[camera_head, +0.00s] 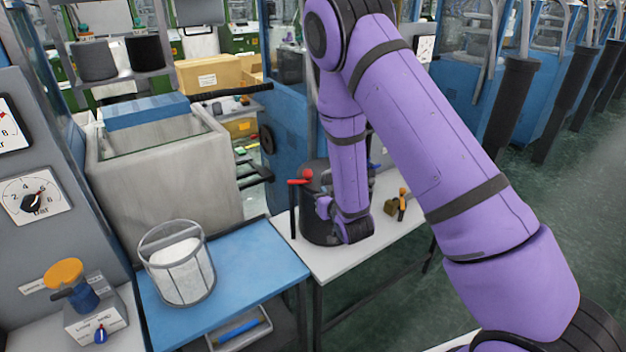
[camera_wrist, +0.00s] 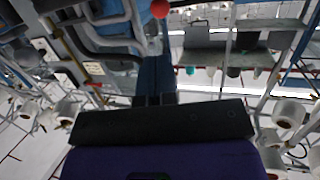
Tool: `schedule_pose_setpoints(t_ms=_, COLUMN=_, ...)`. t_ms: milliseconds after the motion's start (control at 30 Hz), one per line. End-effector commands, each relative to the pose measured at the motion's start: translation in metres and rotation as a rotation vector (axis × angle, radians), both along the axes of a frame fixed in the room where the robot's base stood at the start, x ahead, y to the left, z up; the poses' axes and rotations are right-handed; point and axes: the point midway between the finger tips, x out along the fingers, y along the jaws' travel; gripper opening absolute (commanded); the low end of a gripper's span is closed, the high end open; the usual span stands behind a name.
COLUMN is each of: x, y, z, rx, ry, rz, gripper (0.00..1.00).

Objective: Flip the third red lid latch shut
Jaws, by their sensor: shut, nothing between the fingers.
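A dark round canister (camera_head: 317,218) stands on the white table. A red latch lever with a round knob (camera_head: 305,176) shows at its upper left; only this one red latch shows in the head view, and my arm hides the canister's right side. In the wrist view a red ball (camera_wrist: 160,8) is at the top edge; I cannot tell whether it is the same knob. My gripper (camera_wrist: 154,100) shows there as two short dark fingers close together, shut and empty. In the head view my purple wrist hangs in front of the canister, and the fingers cannot be made out.
A blue-topped table (camera_head: 245,262) with a white wire-framed basket (camera_head: 182,270) stands to the left. A gauge panel (camera_head: 30,190) is at far left. A blue machine (camera_head: 283,135) stands behind.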

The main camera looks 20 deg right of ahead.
Motion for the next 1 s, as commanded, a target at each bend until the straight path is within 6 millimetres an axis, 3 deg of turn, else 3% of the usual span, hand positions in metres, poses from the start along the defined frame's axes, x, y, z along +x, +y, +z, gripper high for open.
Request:
schedule_pose_setpoints(t_ms=400, x=0.076, y=0.004, z=-0.015, rx=0.000, ry=-0.003, rz=0.000, gripper=0.00)
schedule_pose_setpoints(t_ms=600, x=0.104, y=0.005, z=-0.020, rx=-0.001, ry=-0.002, rz=-0.001, gripper=0.00)
schedule_pose_setpoints(t_ms=1000, x=0.119, y=0.006, z=-0.023, rx=0.001, ry=-0.001, rz=-0.001, gripper=0.00)
